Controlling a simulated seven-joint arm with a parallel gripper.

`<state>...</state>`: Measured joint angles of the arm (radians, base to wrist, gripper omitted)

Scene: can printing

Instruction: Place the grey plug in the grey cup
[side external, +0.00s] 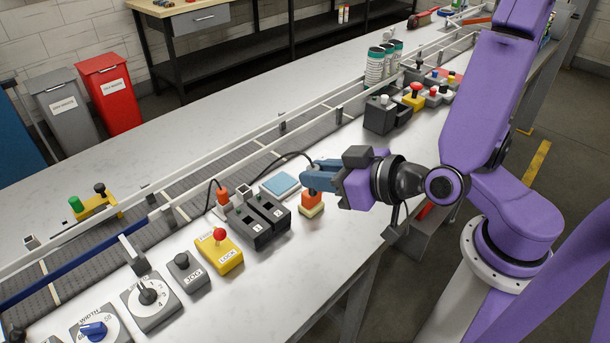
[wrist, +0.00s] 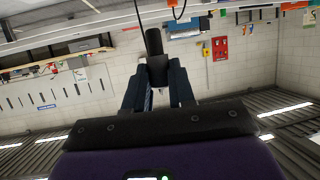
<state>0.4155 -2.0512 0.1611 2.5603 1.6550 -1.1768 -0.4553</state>
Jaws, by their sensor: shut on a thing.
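My gripper (side external: 308,178) is at the middle of the bench, its blue fingers pointing left. In the wrist view, the fingers (wrist: 158,78) are shut on a dark plug (wrist: 154,43), which sticks out beyond them. In the side view the plug is mostly hidden by the fingers, and a black cable arcs left from near them. An orange block on a cream base (side external: 311,211) is just below the fingers; I cannot tell if they touch. A small grey holder (side external: 244,193) stands left of my gripper, behind a dark two-slot unit (side external: 266,222). I cannot tell for sure that this is the grey cup.
An orange plug (side external: 222,197) with a cable stands at the left.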

